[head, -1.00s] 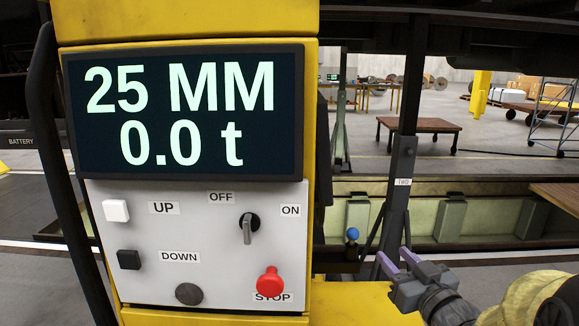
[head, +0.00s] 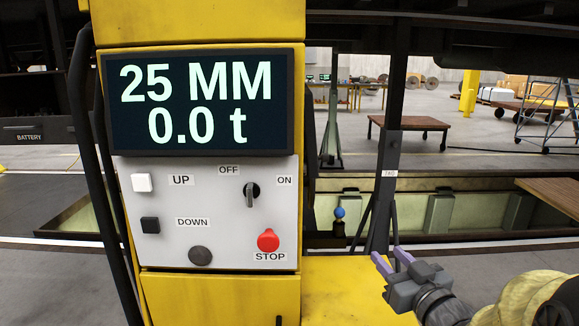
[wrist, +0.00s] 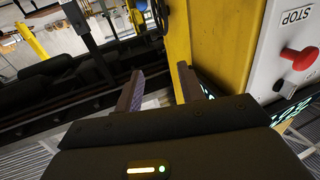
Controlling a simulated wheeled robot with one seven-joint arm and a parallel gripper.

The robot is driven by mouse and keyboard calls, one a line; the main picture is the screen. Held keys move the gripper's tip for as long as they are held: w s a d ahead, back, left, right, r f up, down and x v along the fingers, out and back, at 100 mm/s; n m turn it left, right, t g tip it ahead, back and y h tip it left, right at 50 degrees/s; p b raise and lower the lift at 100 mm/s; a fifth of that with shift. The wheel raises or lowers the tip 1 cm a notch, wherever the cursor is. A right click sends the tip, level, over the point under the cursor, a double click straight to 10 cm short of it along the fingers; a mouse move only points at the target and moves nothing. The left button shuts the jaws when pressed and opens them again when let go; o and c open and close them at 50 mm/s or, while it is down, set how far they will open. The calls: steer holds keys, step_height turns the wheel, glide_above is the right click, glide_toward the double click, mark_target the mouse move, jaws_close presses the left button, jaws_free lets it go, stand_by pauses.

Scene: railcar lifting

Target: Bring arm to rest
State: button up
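My gripper (head: 390,262) is at the lower right of the head view, in front of the yellow base and to the right of the control panel. Its two purple fingers are apart with nothing between them; they also show in the wrist view (wrist: 158,88). My arm reaches in from the lower right corner. The gripper appears clear of the panel and its buttons.
The yellow lifting column carries a display (head: 200,100) reading 25 MM and 0.0 t. Below are a white UP button (head: 142,183), a black DOWN button (head: 150,225), a rotary switch (head: 251,194) and a red STOP button (head: 268,240). A dark post (head: 388,170) stands behind my gripper.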

step_height(320, 180, down, 13)
steer(key=s+m+g+h, duration=0.2)
steer(key=m+g+h, duration=0.1)
steer(key=g+h, duration=0.35)
steer(key=s+a+f+g+y, duration=0.1)
steer(key=s+a+f+g, duration=0.1)
steer(key=s+f+g, duration=0.3)
steer(key=s+a+f+g+y, duration=0.1)
steer(key=s+a+f+g, duration=0.15)
steer(key=s, duration=0.45)
step_height(320, 180, down, 10)
steer(key=b, duration=1)
step_height(320, 180, up, 32)
steer(key=p, duration=3.1)
steer(key=shift+w+a+f+g, duration=0.15)
steer(key=shift+w+g, duration=0.2)
steer(key=shift+g, duration=0.05)
